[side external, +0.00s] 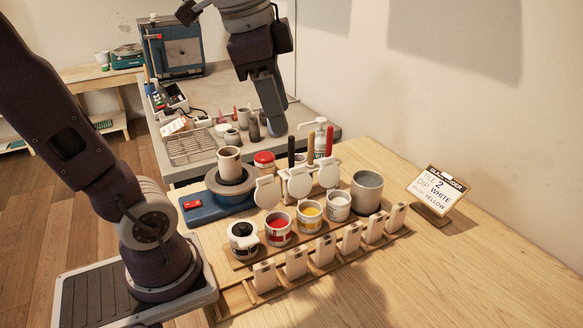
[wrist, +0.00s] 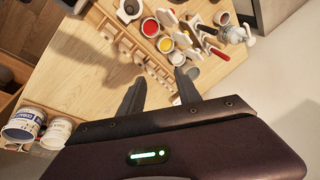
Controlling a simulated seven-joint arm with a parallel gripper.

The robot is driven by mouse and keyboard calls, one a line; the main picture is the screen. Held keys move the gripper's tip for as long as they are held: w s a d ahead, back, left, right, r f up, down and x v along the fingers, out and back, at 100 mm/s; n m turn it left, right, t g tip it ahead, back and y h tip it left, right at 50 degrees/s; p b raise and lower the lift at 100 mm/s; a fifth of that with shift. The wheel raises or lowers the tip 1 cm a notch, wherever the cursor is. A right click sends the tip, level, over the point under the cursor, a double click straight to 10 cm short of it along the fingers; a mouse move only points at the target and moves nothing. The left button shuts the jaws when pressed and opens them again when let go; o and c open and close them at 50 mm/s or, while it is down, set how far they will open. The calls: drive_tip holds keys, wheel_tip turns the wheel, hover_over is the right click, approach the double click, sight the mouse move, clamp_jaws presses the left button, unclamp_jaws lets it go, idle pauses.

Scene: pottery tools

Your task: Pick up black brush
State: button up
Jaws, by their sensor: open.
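Open paint jars, including a red one (side external: 278,228) and a yellow one (side external: 309,216), stand before the holder with upright white lids. A grey pot (side external: 367,191) is at the right. Several pale tiles (side external: 296,261) line a front rack. A sign (side external: 437,193) stands on clear table.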

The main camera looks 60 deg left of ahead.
drive_tip(key=w+a+m+g, duration=0.2)
drive_tip(key=w+a+m, duration=0.4)
drive_tip(key=w+a, duration=0.15)
drive_tip(key=m+g, duration=0.1)
drive_tip(key=m, duration=0.4)
hover_over(291, 157)
wheel_tip(291, 157, down, 3)
drive_tip(key=shift+h, duration=0.4)
drive_tip(key=f, duration=1.8)
drive_tip(key=shift+w+a, duration=0.25)
drive_tip(key=shift+a, duration=0.05)
clamp_jaws()
